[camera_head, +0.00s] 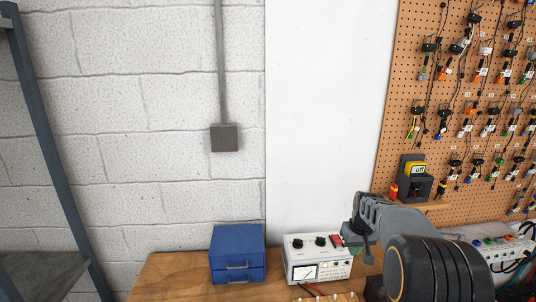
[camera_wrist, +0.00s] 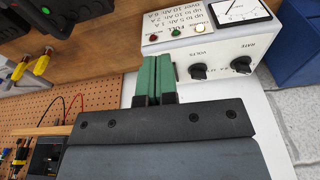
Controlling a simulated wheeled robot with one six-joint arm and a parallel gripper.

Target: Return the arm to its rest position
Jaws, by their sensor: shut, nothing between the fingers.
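My gripper (camera_wrist: 154,62) shows in the wrist view with its two green fingers pressed together and nothing between them. In the head view my gripper (camera_head: 351,238) is at the right side of a white meter box, low over the wooden bench (camera_head: 165,278). My arm reaches in from the lower right and hides part of the bench. The white meter box (camera_head: 304,262) has a dial and black knobs. In the wrist view the meter box (camera_wrist: 215,50) appears upside down, just beyond the fingertips; whether they touch it I cannot tell.
A blue drawer box (camera_head: 237,242) stands left of the meter box. A pegboard (camera_head: 392,150) with hanging leads is at the right, above a holder with a yellow meter (camera_head: 416,169). A power strip (camera_head: 500,249) lies right of my arm. A grey shelf post (camera_head: 50,140) stands at the left.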

